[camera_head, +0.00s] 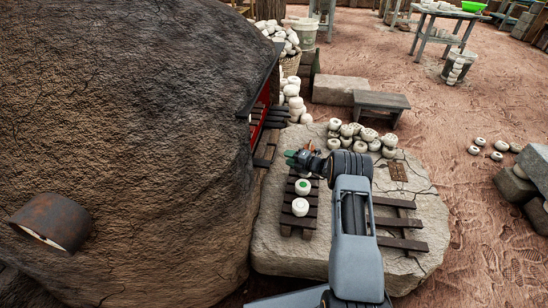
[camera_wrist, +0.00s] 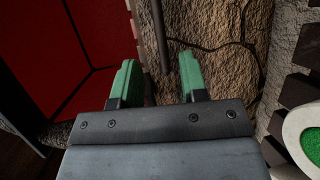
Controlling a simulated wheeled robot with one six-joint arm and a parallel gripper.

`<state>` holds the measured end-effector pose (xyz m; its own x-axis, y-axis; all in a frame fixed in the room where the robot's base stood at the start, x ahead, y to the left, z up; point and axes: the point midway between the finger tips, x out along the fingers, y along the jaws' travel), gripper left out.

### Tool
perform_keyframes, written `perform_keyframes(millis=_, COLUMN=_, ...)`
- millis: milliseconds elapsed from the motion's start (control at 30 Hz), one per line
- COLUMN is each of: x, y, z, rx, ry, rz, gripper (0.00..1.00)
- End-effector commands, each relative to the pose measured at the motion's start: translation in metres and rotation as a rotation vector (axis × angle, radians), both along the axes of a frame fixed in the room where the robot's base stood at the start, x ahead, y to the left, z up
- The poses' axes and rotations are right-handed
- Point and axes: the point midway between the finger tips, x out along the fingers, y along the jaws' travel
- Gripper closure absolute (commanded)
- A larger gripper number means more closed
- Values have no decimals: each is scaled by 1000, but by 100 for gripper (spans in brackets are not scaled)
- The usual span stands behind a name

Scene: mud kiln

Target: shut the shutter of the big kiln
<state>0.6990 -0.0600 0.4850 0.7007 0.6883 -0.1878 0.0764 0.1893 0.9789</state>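The big kiln (camera_head: 130,120) is the large brown mud dome filling the left of the head view. Its mouth on the right side shows red (camera_head: 259,112) behind dark bars. In the wrist view, a red surface with dark edges (camera_wrist: 45,45) fills the left. I cannot tell for sure which part is the shutter. My gripper (camera_head: 291,157) is beside the mouth, above the stone slab. In the wrist view, its green fingers (camera_wrist: 158,80) are apart. A thin dark upright bar (camera_wrist: 160,35) shows beyond and between them; I cannot tell whether they touch it.
A stone slab (camera_head: 425,215) under my arm carries dark slatted racks, one with two white pieces (camera_head: 300,207), and a pile of white pieces (camera_head: 368,134). A low wooden bench (camera_head: 381,101) stands behind. Open ground (camera_head: 460,125) lies to the right.

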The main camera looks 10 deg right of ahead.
Motion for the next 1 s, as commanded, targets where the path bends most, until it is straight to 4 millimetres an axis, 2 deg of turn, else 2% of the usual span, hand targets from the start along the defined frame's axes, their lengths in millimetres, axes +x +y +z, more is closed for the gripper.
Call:
perform_keyframes(millis=33, x=7, y=8, z=-6, rx=-1, ry=-1, rz=3, gripper=60)
perform_keyframes(millis=133, x=20, y=22, z=-10, rx=-1, ry=-1, rz=4, gripper=60)
perform_keyframes(millis=400, x=47, y=47, z=-16, rx=-2, ry=0, rz=3, gripper=60)
perform_keyframes(millis=600, x=56, y=55, z=-16, rx=-2, ry=0, rz=1, gripper=60)
perform_keyframes(millis=967, x=58, y=57, z=-16, rx=-2, ry=1, rz=1, gripper=60)
perform_keyframes(millis=1000, x=58, y=57, z=-16, rx=-2, ry=1, rz=1, gripper=64)
